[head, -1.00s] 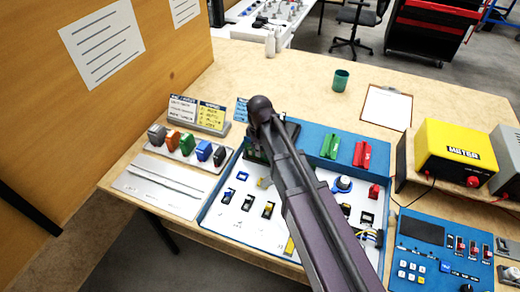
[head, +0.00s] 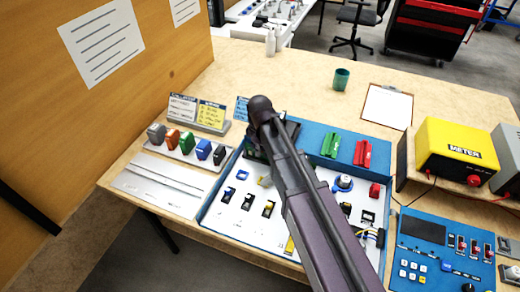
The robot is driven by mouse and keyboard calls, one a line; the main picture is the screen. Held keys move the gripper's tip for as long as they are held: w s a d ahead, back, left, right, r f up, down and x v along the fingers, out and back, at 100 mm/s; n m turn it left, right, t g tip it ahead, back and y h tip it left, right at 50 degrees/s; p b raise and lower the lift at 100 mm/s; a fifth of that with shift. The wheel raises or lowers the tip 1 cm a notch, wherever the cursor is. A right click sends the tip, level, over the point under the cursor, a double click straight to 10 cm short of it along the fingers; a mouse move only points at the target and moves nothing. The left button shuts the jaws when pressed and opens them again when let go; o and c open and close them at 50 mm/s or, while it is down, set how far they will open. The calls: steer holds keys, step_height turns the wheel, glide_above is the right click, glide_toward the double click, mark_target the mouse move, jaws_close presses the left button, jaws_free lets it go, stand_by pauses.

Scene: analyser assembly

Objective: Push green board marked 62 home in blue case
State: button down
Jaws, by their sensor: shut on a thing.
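The blue case (head: 313,135) lies open on the workbench, with a white panel in front and a raised blue strip along its back. My gripper (head: 258,150) is at the left end of that strip, mostly hidden behind my own arm. It is shut on a dark green board (head: 250,146), of which only a small part shows. I cannot read its number or see how deep it sits. Another green board (head: 329,145) and a red board (head: 362,153) stand in the strip to the right.
Several coloured blocks stand in a grey rack (head: 178,155) left of the case, behind a grey tray (head: 160,190). A yellow meter (head: 455,150) and a blue control panel (head: 425,262) are at the right. A green cup (head: 341,79) and clipboard (head: 388,106) are behind.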

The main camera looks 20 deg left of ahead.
steer(key=c, duration=0.5)
jaws_free()
steer(key=o, duration=0.3)
steer(key=shift+r, duration=0.1)
steer(key=shift+r+p, duration=3.4)
steer(key=shift+p, duration=0.1)
